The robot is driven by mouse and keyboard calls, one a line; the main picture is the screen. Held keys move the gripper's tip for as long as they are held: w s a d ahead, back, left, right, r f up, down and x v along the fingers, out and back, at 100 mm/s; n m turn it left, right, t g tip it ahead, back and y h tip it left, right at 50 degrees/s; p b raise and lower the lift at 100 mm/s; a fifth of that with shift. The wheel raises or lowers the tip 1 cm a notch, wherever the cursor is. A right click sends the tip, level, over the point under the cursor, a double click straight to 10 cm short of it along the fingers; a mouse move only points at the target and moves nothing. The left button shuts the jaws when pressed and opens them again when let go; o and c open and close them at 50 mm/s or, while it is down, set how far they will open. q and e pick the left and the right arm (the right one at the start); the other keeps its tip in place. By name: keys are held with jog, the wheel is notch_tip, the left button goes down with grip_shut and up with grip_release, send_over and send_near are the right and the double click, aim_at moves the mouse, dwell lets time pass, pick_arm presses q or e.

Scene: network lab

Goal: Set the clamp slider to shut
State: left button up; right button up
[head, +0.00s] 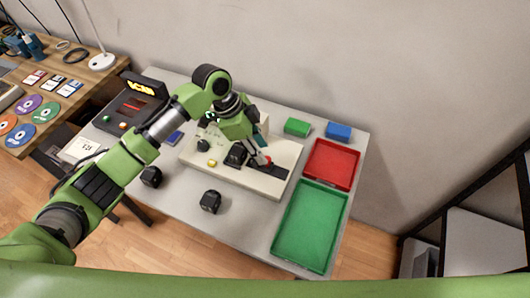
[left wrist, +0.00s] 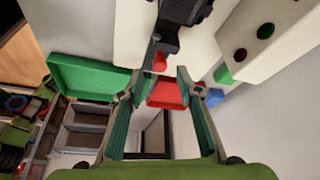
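The clamp slider is a dark track (head: 273,172) with a small red knob (head: 267,160) on the cream fixture board (head: 225,172). In the left wrist view the red knob (left wrist: 160,62) stands out from the dark slider body (left wrist: 170,38), just beyond my fingertips. My left gripper (head: 261,159) is over the fixture, close to the knob. In the left wrist view my left gripper (left wrist: 158,84) has its fingers apart, with nothing between them. Contact with the knob cannot be made out. The arm hides part of the fixture. My right gripper is not in view.
A red tray (head: 331,164) and a green tray (head: 309,226) lie right of the fixture. A green block (head: 297,127) and a blue block (head: 338,131) are behind. A black object (head: 211,201) stands in front. A console (head: 132,108) with a lit display stands left.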

pick_arm(q)
jog(key=shift+x, duration=1.8)
grip_shut()
jog(key=shift+w+a, duration=0.35)
jog(key=shift+a, duration=0.4)
jog(key=shift+w+a, duration=0.3)
jog(key=shift+a, duration=0.45)
grip_release()
jog(key=v, duration=1.2)
jog(key=shift+a, duration=0.15)
